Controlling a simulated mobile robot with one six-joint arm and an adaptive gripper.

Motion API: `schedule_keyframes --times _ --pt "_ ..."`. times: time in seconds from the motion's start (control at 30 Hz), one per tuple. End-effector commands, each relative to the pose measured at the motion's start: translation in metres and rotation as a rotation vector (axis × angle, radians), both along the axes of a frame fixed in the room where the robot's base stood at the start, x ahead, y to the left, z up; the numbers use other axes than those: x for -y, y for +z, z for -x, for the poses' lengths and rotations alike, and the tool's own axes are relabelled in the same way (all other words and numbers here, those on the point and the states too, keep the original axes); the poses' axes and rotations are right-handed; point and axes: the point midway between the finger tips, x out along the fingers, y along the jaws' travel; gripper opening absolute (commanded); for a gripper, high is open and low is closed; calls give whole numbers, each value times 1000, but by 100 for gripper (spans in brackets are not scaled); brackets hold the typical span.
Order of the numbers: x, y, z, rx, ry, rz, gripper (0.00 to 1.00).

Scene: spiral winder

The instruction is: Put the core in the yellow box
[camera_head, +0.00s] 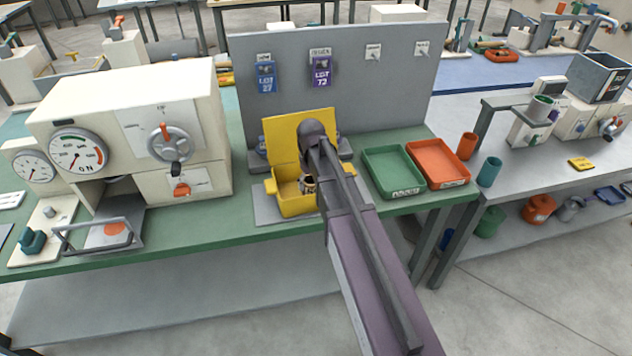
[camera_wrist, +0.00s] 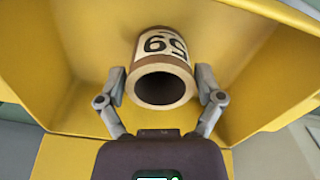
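The core (camera_wrist: 160,65) is a short hollow tube with a cream label, dark digits and brown ends. It is between the two fingers of my gripper (camera_wrist: 161,88), which press close on both its sides. Its open end faces the wrist camera. The core also shows in the head view (camera_head: 308,184), inside the mouth of the yellow box (camera_head: 297,208). Yellow walls surround it in the wrist view (camera_wrist: 60,75). Whether it touches the box floor cannot be told. My arm hides the box's right part and most of the gripper in the head view.
A green tray (camera_head: 393,190) and an orange tray (camera_head: 438,183) lie right of the box. A cream machine with dials (camera_head: 130,130) stands left. A grey panel (camera_head: 400,95) with blue and purple lot tags rises behind.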

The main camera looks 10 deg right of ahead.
Motion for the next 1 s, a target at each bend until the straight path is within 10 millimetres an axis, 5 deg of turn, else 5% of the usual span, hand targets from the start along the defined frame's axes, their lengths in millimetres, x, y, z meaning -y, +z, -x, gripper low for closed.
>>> schedule_keyframes --times 0.57,1.0 --pt "0 3 0 0 0 0 100" --pt "0 31 0 0 0 0 100"
